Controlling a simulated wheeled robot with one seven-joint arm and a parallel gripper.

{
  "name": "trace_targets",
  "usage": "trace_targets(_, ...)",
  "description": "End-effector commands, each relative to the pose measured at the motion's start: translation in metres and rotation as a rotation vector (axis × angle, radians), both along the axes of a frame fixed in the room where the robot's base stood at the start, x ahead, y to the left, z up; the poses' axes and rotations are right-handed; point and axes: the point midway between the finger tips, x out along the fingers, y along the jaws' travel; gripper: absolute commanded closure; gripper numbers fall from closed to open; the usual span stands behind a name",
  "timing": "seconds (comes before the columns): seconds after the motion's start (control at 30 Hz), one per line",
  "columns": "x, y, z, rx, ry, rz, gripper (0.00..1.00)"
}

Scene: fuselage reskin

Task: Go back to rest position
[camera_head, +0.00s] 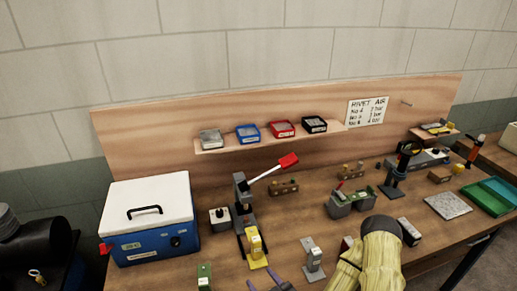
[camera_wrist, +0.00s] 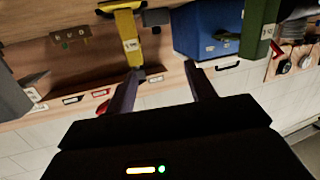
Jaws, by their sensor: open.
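My gripper (camera_head: 268,284) shows only by its grey-purple fingertips at the bottom edge of the head view, over the front of the workbench (camera_head: 300,235). In the wrist view my gripper (camera_wrist: 163,70) is open, its two fingers apart with nothing between them. That view looks upside down, with the wooden back panel and shelf beyond the fingers. The yellow tool (camera_head: 255,248) stands just beyond the fingertips in the head view; it also shows in the wrist view (camera_wrist: 128,38). The rest of the gripper is out of the head view.
A blue cooler with a white lid (camera_head: 150,215) stands at left. A lever press with a red handle (camera_head: 243,190) is mid-bench. A green piece (camera_head: 204,277) and a grey bracket (camera_head: 314,258) stand near the front. Small bins (camera_head: 282,128) line the shelf. Green trays (camera_head: 485,200) lie at right.

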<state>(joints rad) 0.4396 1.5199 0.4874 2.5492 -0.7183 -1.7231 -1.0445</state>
Motion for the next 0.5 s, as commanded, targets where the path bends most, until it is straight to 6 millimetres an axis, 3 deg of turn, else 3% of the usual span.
trace_targets(0.27, 0.006, -0.001, -0.009, -0.202, 0.182, 0.194, 0.46)
trace_targets(0.5, 0.01, -0.027, -0.007, -0.366, 0.381, 0.223, 0.46)
